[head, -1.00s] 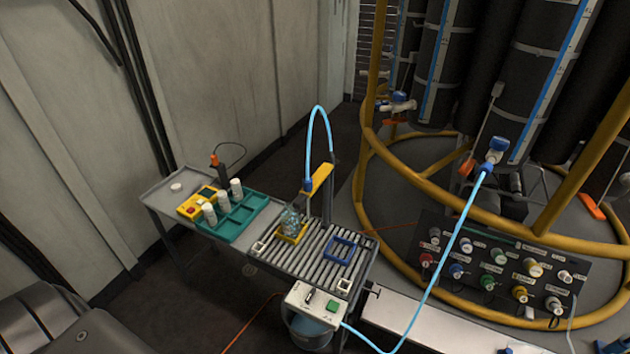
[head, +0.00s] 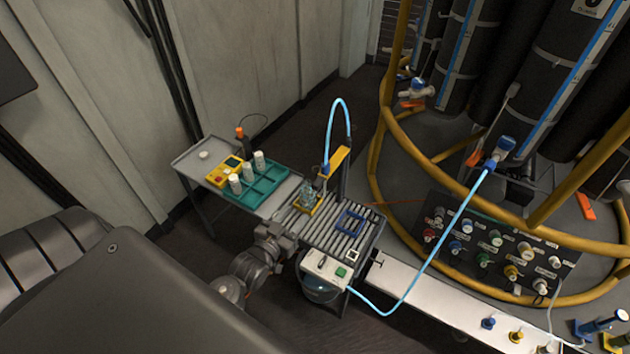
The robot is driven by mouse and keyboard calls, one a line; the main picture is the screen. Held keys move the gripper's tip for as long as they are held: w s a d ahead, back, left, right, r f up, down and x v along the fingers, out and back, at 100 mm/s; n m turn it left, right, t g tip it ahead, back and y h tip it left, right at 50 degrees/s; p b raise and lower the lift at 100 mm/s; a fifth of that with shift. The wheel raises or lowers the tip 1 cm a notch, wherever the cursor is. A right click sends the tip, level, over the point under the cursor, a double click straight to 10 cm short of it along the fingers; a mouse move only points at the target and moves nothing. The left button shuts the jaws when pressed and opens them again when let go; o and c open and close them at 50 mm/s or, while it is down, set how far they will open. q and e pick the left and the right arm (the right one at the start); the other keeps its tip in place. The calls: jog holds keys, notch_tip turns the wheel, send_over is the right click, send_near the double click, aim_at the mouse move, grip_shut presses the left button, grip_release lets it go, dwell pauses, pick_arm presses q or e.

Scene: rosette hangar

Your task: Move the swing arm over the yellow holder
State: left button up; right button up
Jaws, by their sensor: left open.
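The yellow swing arm (head: 339,160) sits on an upright post at the back of the slatted rack. A light blue hose loops over it to a blue nozzle at its front end. The yellow holder (head: 317,210) is on the rack's left part, with a clear bottle (head: 309,194) standing in it. In the picture, the nozzle end is above and to the right of the bottle; I cannot tell whether it is directly over the holder. My left gripper (head: 283,236) is open, low at the rack's left front edge, apart from the swing arm. My right gripper is not in view.
A blue holder (head: 348,223) is empty on the rack. A control box (head: 326,267) with a green button is at the front. A teal tray (head: 262,188) with white bottles and a yellow device (head: 218,175) stand on the left. A yellow-railed frame (head: 395,200) is at the right.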

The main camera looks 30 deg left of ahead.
aim_at(314, 188)
pick_arm(q)
jog(key=shift+t, duration=0.5)
jog(key=w+r+p, duration=0.1)
jog(key=w, duration=0.2)
jog(key=w+r+p, duration=0.1)
jog(key=w, duration=0.2)
jog(key=w+r, duration=0.1)
jog(key=w, duration=0.3)
jog(key=shift+d+p, duration=0.25)
jog(key=shift+p, duration=0.15)
jog(key=shift+w+f, duration=0.1)
jog(key=shift+w, duration=0.5)
grip_shut()
